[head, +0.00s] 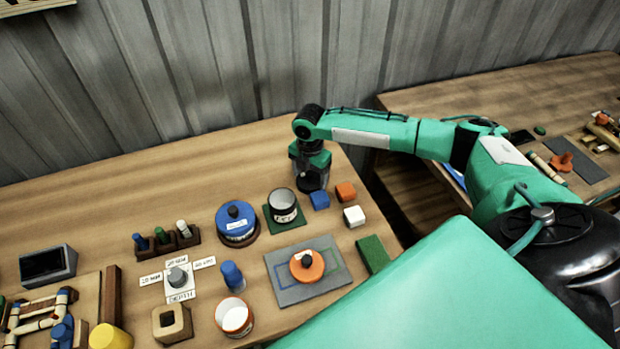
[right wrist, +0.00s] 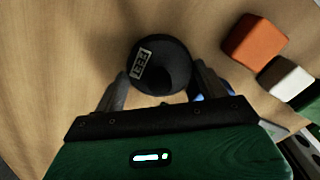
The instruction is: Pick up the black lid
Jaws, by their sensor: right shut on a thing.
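The black lid (right wrist: 160,60) is a dark, round piece with a small white label and a darker knob-like part in the right wrist view. My right gripper (right wrist: 160,88) has one finger on each side of it and is shut on it. In the head view, my right gripper (head: 312,178) points down at the table's back right, with the dark lid between or below its fingers, partly hidden. I cannot tell whether the lid touches the table. My left gripper is not in view.
A blue block (head: 319,200), an orange block (head: 346,191) and a white block (head: 354,216) stand close by. An open dark jar (head: 283,206) sits on a green mat to the left. A blue-lidded pot (head: 236,220) stands beyond it. The table behind the jars is clear.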

